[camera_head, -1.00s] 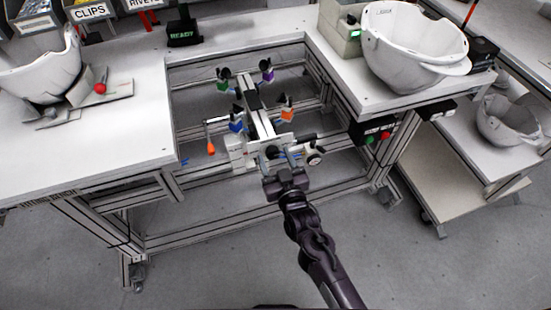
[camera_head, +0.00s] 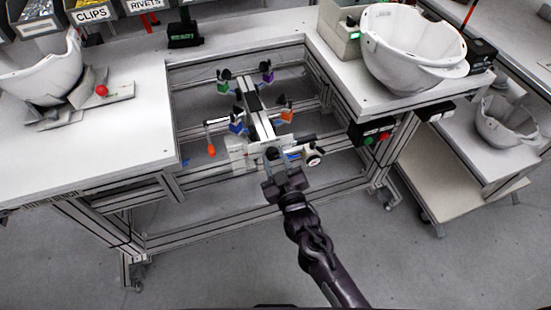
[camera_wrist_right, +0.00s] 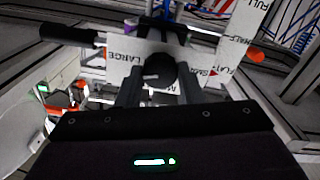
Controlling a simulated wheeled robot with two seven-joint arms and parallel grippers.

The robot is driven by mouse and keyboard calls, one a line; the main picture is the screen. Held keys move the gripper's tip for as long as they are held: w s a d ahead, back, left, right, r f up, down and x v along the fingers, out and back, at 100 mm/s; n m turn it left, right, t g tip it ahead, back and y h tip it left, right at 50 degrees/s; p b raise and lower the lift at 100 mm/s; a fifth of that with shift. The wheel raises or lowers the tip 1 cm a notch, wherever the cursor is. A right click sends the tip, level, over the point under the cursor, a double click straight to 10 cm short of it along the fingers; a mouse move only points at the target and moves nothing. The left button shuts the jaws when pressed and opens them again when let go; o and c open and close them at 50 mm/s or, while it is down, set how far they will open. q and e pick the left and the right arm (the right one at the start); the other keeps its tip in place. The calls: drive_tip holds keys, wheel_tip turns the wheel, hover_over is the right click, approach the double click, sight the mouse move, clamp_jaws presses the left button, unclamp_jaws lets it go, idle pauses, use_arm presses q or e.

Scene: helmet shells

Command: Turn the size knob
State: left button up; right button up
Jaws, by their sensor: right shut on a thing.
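The size knob (camera_wrist_right: 160,71) is a dark round knob with a short white mark. It sits on a white plate (camera_wrist_right: 124,62) lettered LARGE at left, a partly hidden word starting with M below, and SMALL at right. My right gripper (camera_wrist_right: 160,88) has its two dark fingers on either side of the knob and is shut on it. In the head view my right gripper (camera_head: 276,155) is at the near end of the clamp fixture (camera_head: 262,122), and its fingers largely hide the knob there. The white mark lies on the knob's left side in the wrist view. My left gripper is not in view.
An orange-tipped lever (camera_head: 211,150) is left of the gripper, and a white dial (camera_head: 314,158) is close on its right. White worktops (camera_head: 85,150) flank the gap. A white helmet shell (camera_head: 412,45) stands on the right one. Red and green buttons (camera_head: 377,137) hang below it.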

drive_tip(key=n+p, duration=0.1)
drive_tip(key=n, duration=0.3)
drive_tip(key=shift+n, duration=0.4)
drive_tip(key=n+p, duration=0.1)
drive_tip(key=n, duration=0.2)
drive_tip(key=shift+n, duration=0.3)
drive_tip(key=n+p, duration=0.1)
drive_tip(key=n, duration=0.3)
drive_tip(key=shift+r, duration=0.1)
drive_tip(key=n+p, duration=0.1)
drive_tip(key=n, duration=0.3)
drive_tip(key=n+p, duration=0.1)
drive_tip(key=n, duration=0.2)
drive_tip(key=shift+n, duration=0.4)
drive_tip(key=n+p, duration=0.1)
drive_tip(key=n, duration=0.2)
drive_tip(key=shift+n, duration=0.3)
drive_tip(key=n+p, duration=0.1)
drive_tip(key=n, duration=0.3)
drive_tip(key=shift+p, duration=0.4)
drive_tip(key=shift+n+p, duration=0.5)
drive_tip(key=shift+n, duration=1.5)
